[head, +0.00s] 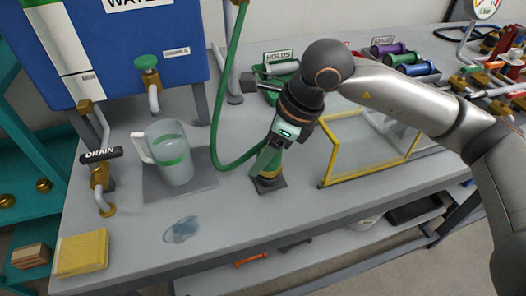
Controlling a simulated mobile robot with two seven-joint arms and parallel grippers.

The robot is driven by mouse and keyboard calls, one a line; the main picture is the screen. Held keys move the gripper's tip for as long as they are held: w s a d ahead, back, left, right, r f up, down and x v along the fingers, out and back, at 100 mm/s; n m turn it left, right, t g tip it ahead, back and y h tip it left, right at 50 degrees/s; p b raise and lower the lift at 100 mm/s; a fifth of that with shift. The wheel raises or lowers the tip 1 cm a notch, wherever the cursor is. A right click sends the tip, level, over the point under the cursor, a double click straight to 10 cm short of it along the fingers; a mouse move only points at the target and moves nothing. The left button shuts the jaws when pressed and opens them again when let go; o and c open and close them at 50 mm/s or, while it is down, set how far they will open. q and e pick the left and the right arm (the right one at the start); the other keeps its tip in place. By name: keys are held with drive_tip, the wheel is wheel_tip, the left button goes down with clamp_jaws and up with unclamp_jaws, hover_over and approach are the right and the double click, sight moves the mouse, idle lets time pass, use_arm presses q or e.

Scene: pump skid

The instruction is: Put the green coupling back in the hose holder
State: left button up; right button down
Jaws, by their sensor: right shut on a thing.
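The green hose (224,80) hangs from the top, loops down over the table and rises to my right gripper. My right gripper (267,162) points down and is shut on the green coupling (271,158), which is partly hidden by the fingers. Just below is a small holder with a dark square base (270,186) on the table. The coupling is at or just above the holder; I cannot tell if it is seated. My left gripper is not in view.
A pitcher (172,158) stands on a grey mat to the left, below the blue water tank (150,45). A yellow-framed clear box (345,150) stands close to the right. A puddle (182,230) and a yellow sponge or cloth (82,252) lie at the front left.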

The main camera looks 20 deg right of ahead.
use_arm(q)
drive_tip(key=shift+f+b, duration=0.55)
use_arm(e)
drive_tip(key=shift+f, duration=0.6)
drive_tip(key=shift+c, duration=0.6)
unclamp_jaws()
drive_tip(key=shift+d+r, duration=0.1)
drive_tip(key=shift+r, duration=0.25)
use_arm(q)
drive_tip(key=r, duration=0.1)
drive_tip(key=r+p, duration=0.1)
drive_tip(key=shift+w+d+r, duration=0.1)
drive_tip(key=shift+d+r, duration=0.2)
use_arm(e)
drive_tip(key=v, duration=1.2)
